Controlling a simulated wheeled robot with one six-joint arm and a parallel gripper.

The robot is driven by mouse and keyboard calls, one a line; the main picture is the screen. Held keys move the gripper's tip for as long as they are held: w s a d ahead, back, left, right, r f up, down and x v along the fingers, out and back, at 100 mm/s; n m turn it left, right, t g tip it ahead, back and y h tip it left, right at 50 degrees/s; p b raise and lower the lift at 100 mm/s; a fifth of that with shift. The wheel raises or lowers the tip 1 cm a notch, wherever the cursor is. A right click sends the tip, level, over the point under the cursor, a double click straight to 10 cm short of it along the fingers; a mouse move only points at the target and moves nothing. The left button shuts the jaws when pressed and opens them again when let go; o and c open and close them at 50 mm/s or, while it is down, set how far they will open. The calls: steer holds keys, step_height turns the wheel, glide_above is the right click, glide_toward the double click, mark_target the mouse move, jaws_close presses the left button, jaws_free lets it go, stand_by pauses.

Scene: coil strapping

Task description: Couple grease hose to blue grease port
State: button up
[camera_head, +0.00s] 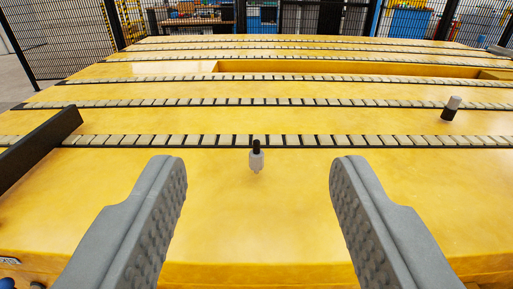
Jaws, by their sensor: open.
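My gripper (258,180) is open, with its two grey, studded fingers spread wide at the bottom of the view and nothing between them. Beyond the fingertips, in line with the gap, a small grey fitting with a black end (257,158) shows at the yellow surface. I cannot tell whether it belongs to the grease hose. No hose line is visible. A dark blue rounded part (8,283) is cut off at the lower left corner; I cannot tell whether it is the blue grease port.
The broad yellow deck (255,215) carries several rows of pale pads. A grey-topped black peg (451,108) stands at right. A black bar (38,147) lies along the left edge. Mesh fencing (55,35) stands behind.

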mark_target(254, 152)
steer(key=shift+o, duration=0.6)
steer(key=w+d+f+n, duration=0.1)
steer(key=w+d+f, duration=0.1)
steer(key=w, duration=0.6)
steer(key=w+d+f+n, duration=0.1)
steer(key=w+d+f, duration=0.15)
steer(key=w, duration=0.55)
steer(key=w+f+n+g+y, duration=0.1)
steer(key=w+f+g+y, duration=0.25)
steer(key=f, duration=0.45)
steer(key=w+f+n+g+y, duration=0.15)
steer(key=w+f, duration=0.25)
steer(key=f, duration=0.4)
steer(key=x, duration=1.1)
steer(key=shift+w, duration=0.35)
steer(key=shift+x, duration=2.75)
steer(key=shift+w+d+r, duration=0.1)
steer(key=shift+d, duration=0.1)
steer(key=c, duration=1.2)
